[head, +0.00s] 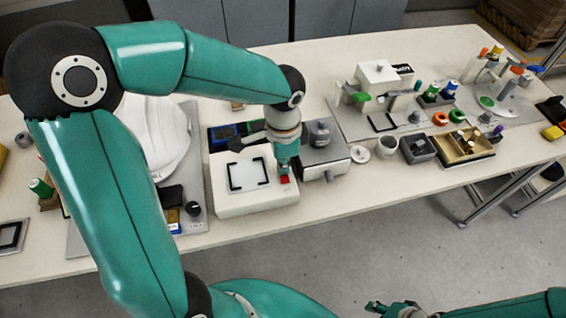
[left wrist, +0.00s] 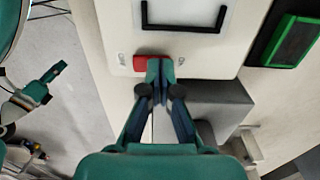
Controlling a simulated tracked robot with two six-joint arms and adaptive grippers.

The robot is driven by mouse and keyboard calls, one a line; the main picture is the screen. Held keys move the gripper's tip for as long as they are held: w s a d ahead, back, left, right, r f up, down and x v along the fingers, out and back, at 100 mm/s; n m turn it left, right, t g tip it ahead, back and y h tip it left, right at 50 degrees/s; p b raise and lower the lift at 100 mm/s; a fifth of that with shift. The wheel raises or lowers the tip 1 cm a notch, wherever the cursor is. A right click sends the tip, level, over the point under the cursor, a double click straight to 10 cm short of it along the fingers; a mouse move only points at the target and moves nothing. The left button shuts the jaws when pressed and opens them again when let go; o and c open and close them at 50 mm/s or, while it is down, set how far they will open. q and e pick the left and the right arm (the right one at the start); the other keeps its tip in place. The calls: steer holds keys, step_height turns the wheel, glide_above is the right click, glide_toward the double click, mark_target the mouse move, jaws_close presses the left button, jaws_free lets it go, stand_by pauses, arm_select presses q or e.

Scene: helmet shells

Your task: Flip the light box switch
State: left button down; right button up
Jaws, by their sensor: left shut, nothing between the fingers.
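The light box (head: 232,205) is a white box near the table's front edge, with black corner marks on its pale top panel. Its red switch (head: 285,179) sits at the panel's right side, and shows in the left wrist view (left wrist: 145,62) between two small labels. My left gripper (head: 284,168) points down with its fingers together and empty. Its fingertips (left wrist: 160,67) are right at one end of the switch, covering part of it; I cannot tell whether they touch. I cannot tell whether the panel is lit. My right gripper (head: 390,307) is low, off the table's front.
A grey device (head: 322,155) stands close right of the light box. A white helmet shell (head: 155,135) on a grey board is to its left. The front right tabletop is clear.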

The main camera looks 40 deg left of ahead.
arm_select(q)
steer(key=shift+f+b, duration=0.3)
steer(key=shift+f, duration=0.1)
steer(key=shift+r, duration=0.2)
steer(key=shift+s+d+r, duration=0.15)
steer(key=shift+s+d, duration=0.35)
steer(key=shift+d, duration=0.1)
steer(key=shift+r, duration=0.15)
